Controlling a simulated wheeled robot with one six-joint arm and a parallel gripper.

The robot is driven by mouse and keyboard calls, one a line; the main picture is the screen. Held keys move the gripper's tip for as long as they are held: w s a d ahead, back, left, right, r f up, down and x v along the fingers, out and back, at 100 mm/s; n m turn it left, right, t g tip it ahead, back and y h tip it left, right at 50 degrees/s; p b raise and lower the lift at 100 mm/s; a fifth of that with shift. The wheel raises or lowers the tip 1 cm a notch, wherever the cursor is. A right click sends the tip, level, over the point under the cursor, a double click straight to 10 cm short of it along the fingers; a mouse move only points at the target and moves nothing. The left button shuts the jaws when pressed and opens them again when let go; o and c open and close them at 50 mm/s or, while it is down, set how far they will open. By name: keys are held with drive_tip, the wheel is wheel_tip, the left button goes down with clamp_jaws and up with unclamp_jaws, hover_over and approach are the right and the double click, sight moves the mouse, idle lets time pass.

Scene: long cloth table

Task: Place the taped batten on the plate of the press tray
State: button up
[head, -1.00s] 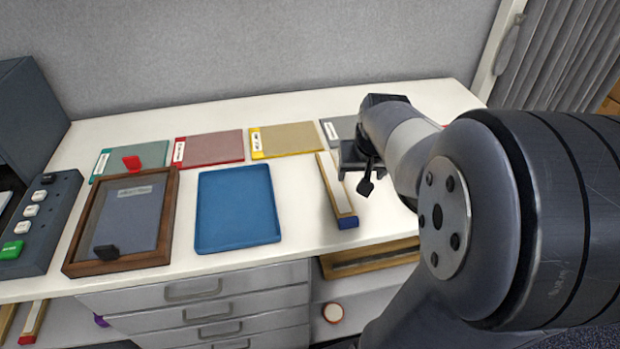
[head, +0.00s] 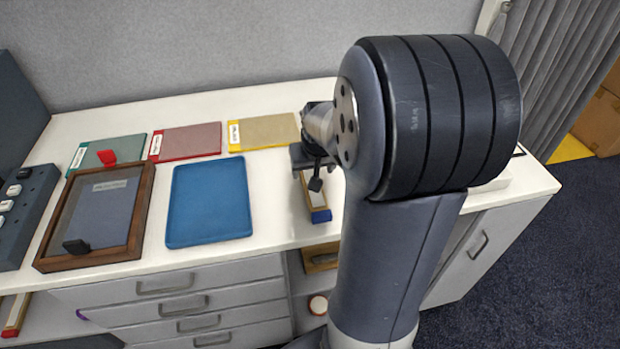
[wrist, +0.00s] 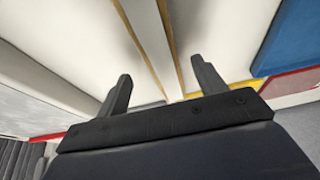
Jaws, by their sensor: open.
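The taped batten (head: 319,203) lies on the white table, a pale strip with wood-coloured edges and a blue near end. My gripper (head: 308,168) is above its far part, which the gripper and arm partly hide. In the wrist view the batten (wrist: 152,35) runs between the two spread fingers of my open gripper (wrist: 164,85), with nothing held; I cannot tell the height gap. The press tray (head: 143,218), with a dark wooden frame, is at the left. Its grey labelled plate (head: 100,212) is bare between a red clip (head: 106,157) and a black clip (head: 76,246).
An empty blue tray (head: 208,203) lies between the press tray and the batten. Green, red (head: 188,142) and yellow (head: 265,131) boards line the back. A dark button box (head: 25,215) stands at far left. Drawers (head: 180,300) are below the table's front edge.

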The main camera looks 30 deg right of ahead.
sight(311, 173)
drive_tip(key=shift+w+x, duration=0.2)
drive_tip(key=shift+x, duration=1.9)
drive_tip(key=shift+r, duration=0.1)
drive_tip(key=shift+c, duration=0.4)
drive_tip(key=c, duration=1.1)
drive_tip(key=shift+c, duration=0.2)
drive_tip(key=shift+r, duration=0.1)
